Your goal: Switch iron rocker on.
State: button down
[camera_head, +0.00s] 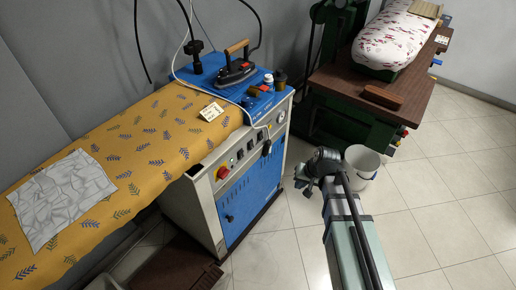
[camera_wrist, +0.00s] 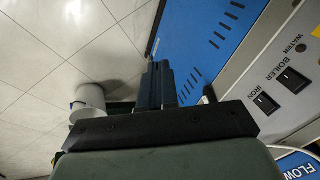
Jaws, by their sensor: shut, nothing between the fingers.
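The iron rocker (camera_wrist: 266,103) is a small black switch on the light panel at the right of the wrist view, beside its printed label IRON. The matching boiler rocker (camera_wrist: 294,80) sits just up and right of it. I cannot tell which way either rocker is tipped. My gripper (camera_wrist: 162,82) is shut and empty, with its dark fingers together, left of the rockers in the picture and apart from them. In the head view the control panel (camera_head: 231,164) is on the front of the ironing station, and the rockers are too small to read.
A red knob (camera_head: 222,172) is on the panel. The blue vented door (camera_head: 250,195) is below it. A steam iron (camera_head: 237,70) and bottles stand on the blue top. A white bucket (camera_head: 362,160) stands on the tiled floor. A brown table (camera_head: 350,85) is behind.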

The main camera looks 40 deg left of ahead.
aim_at(252, 145)
jog(key=w+a+r+m+y, duration=0.3)
jog(key=a+r+m+y, duration=0.1)
jog(key=a+r, duration=0.5)
jog(key=shift+w+a+r+m+y, duration=0.25)
jog(key=shift+a+m+y, duration=0.15)
jog(key=shift+a+m, duration=0.55)
jog(key=a+r+x, duration=0.1)
jog(key=a+x, duration=0.1)
jog(key=x, duration=1.1)
jog(key=shift+r, duration=0.35)
jog(key=shift+s, duration=0.1)
